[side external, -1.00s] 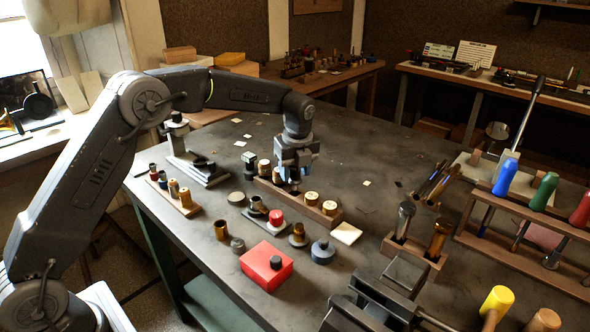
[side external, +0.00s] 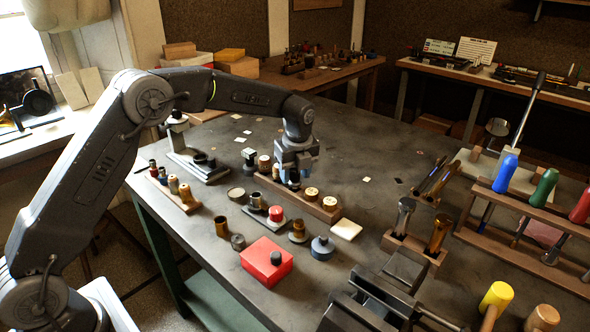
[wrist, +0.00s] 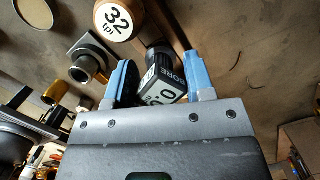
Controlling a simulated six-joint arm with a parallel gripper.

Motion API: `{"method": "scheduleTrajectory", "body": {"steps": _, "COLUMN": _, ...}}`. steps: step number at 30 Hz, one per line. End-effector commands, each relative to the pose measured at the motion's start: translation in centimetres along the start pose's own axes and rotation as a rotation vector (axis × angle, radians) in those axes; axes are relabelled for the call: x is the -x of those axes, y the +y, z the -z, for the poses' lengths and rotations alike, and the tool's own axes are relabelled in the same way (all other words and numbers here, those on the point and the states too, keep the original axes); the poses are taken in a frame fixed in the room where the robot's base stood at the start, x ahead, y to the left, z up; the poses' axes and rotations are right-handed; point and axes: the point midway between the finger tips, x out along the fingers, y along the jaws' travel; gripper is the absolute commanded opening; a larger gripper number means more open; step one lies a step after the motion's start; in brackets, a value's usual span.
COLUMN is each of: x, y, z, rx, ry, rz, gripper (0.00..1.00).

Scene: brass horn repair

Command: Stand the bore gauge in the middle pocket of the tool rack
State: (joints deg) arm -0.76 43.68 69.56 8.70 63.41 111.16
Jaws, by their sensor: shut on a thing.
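I cannot tell whether the gauge touches the strip. A small wooden rack (side external: 417,252), seemingly the tool rack, stands to the right with a steel tool and a brass tool at its ends. Its middle pocket is not clearly seen.
Round wood-topped gauges (side external: 311,194) stand close beside my gripper, one marked "32 tpi" (wrist: 118,18). A red box (side external: 267,262), a white pad (side external: 346,229) and a vise (side external: 365,295) lie nearer. A handled-tool rack (side external: 530,235) stands right.

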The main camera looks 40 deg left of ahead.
Motion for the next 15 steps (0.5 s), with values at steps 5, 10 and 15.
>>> {"method": "scheduleTrajectory", "body": {"steps": 5, "x": -0.4, "y": 0.0, "z": 0.1, "rx": 0.000, "ry": -0.001, "rz": 0.001, "gripper": 0.15}}
{"method": "scheduleTrajectory", "body": {"steps": 10, "x": -0.8, "y": 0.0, "z": 0.1, "rx": 0.000, "ry": -0.001, "rz": 0.001, "gripper": 0.15}}
{"method": "scheduleTrajectory", "body": {"steps": 15, "x": -1.2, "y": 0.0, "z": 0.2, "rx": 0.000, "ry": 0.000, "rz": 0.000, "gripper": 0.15}}
